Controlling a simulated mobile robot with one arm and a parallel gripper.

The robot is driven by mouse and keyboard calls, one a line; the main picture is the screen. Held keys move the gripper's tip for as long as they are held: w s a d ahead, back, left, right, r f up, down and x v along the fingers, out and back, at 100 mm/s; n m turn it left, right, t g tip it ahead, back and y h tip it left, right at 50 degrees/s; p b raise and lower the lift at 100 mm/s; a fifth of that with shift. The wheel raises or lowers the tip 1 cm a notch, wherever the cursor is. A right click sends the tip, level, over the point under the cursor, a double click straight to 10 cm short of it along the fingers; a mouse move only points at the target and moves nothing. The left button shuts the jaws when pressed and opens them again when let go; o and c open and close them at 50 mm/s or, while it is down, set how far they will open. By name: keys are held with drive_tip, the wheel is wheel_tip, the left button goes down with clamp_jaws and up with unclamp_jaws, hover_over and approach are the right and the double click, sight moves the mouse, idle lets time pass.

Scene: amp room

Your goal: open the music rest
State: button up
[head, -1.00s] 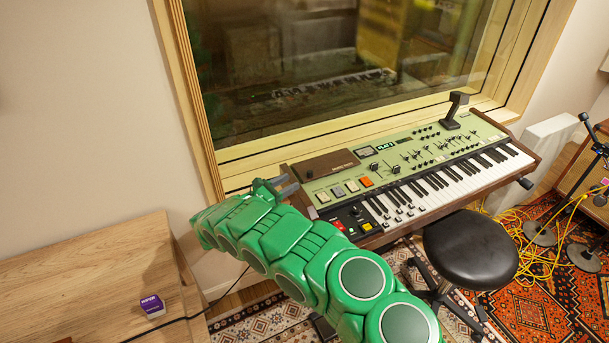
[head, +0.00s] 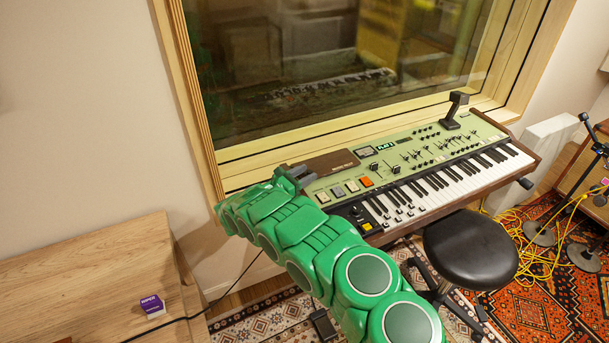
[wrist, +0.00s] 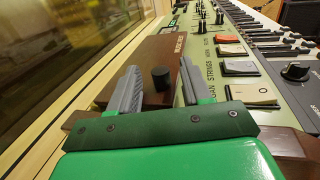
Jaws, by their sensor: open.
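The music rest is a flat brown panel (head: 328,162) at the left end of the green keyboard's top, in the head view. It lies flush or nearly flush. In the wrist view the brown panel (wrist: 151,53) bears pale lettering and a short black knob (wrist: 161,78). My gripper (wrist: 160,68) is open, its two grey fingers on either side of the knob in the picture. The knob appears untouched, with gaps on both sides. In the head view my gripper (head: 297,174) is at the panel's left end, and hides the knob.
The green keyboard (head: 405,152) stands below a wooden-framed window (head: 300,70). Rocker switches (wrist: 239,67) lie right of the panel. A black stool (head: 470,248) stands in front. A wooden desk (head: 90,270) with a purple box (head: 152,305) is at left.

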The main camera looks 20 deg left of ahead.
clamp_jaws()
drive_tip(key=shift+r, duration=0.1)
